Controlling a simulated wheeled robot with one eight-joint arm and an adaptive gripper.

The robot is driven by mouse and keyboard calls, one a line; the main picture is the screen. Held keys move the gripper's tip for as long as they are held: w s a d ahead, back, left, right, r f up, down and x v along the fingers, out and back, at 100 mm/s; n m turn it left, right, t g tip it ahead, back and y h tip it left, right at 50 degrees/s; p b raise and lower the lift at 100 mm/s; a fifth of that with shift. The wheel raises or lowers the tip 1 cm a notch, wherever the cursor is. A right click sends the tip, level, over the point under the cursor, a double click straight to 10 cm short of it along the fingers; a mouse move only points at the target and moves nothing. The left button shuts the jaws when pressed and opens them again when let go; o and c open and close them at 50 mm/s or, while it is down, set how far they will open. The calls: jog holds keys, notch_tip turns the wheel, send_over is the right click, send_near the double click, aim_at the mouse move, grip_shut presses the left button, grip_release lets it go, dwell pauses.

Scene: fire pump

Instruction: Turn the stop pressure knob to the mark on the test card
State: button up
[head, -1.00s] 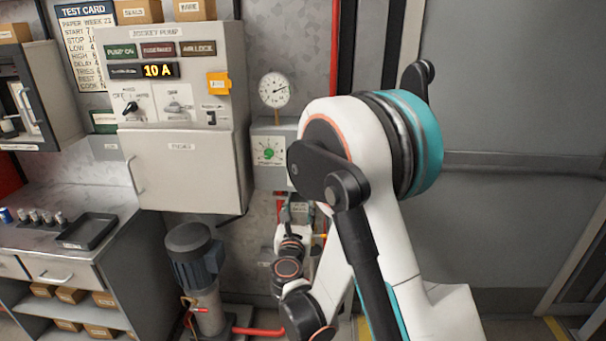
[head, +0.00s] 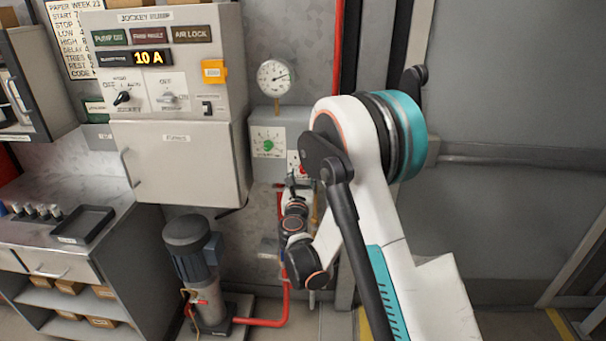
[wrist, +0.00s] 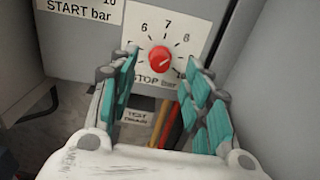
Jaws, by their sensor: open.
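The red stop pressure knob (wrist: 160,59) sits in the wrist view on a white dial plate with numbers around it and "STOP bar" below. In the head view only a bit of the red knob (head: 302,170) shows beside my arm. My gripper (wrist: 162,62) is open, with a finger on each side of the knob in the picture; I cannot tell whether either touches it. The test card (head: 70,42) hangs on the wall at the upper left of the head view; its top edge is cut off and its right side is partly hidden.
The green start knob (head: 268,146) is on the same grey box (head: 283,122), left of the stop dial. A round gauge (head: 275,77) stands above it. The jockey pump cabinet (head: 180,165) is to the left, and a motor pump (head: 193,250) stands below.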

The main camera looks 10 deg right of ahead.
aim_at(303, 171)
jog(key=shift+b+x, duration=0.35)
jog(key=shift+x, duration=1.8)
grip_shut()
